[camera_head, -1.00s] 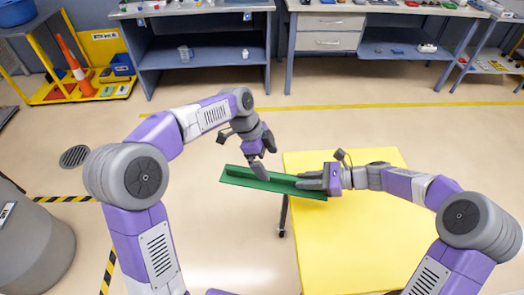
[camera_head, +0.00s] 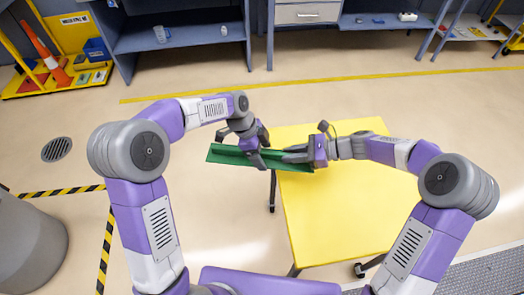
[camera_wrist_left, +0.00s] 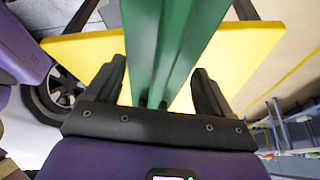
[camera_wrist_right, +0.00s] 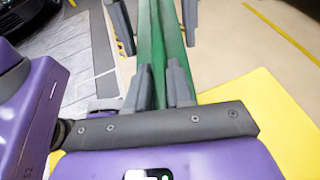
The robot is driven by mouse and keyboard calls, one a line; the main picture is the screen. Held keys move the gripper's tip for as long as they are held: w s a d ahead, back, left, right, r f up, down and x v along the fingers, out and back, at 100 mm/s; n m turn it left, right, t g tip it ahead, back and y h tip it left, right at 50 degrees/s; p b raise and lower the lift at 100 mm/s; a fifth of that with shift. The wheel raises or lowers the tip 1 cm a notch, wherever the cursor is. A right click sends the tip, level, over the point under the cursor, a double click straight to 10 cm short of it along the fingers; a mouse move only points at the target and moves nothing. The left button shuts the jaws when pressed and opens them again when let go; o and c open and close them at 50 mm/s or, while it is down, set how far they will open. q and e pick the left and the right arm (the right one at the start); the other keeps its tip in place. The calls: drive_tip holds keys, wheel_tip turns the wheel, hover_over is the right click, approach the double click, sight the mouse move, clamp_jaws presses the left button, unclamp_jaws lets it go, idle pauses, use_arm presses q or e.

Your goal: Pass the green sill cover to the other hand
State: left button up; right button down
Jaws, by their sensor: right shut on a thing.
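The green sill cover (camera_head: 230,155) is a long channel-shaped strip held in the air over the left edge of the yellow table. My right gripper (camera_head: 296,156) is shut on its right end. In the right wrist view the cover (camera_wrist_right: 151,55) runs away between the right fingers (camera_wrist_right: 158,88). My left gripper (camera_head: 258,156) is at the middle of the cover, its fingers on either side. In the left wrist view the left fingers (camera_wrist_left: 160,90) stand apart with the cover (camera_wrist_left: 165,45) between them and a visible gap. The left fingertips also show in the right wrist view (camera_wrist_right: 155,22).
The yellow table (camera_head: 340,215) stands below my right arm. Grey-blue workbenches (camera_head: 185,35) line the back. A yellow rack with an orange cone (camera_head: 45,50) is at the far left, and a grey drum (camera_head: 30,245) at the near left. Floor left of the table is clear.

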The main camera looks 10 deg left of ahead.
use_arm(q)
drive_tip(key=c, duration=0.5)
drive_tip(key=shift+c, duration=0.8)
use_arm(e)
drive_tip(key=c, duration=1.4)
unclamp_jaws()
drive_tip(key=o, duration=0.5)
drive_tip(key=shift+d, duration=0.1)
drive_tip(key=v, duration=1.2)
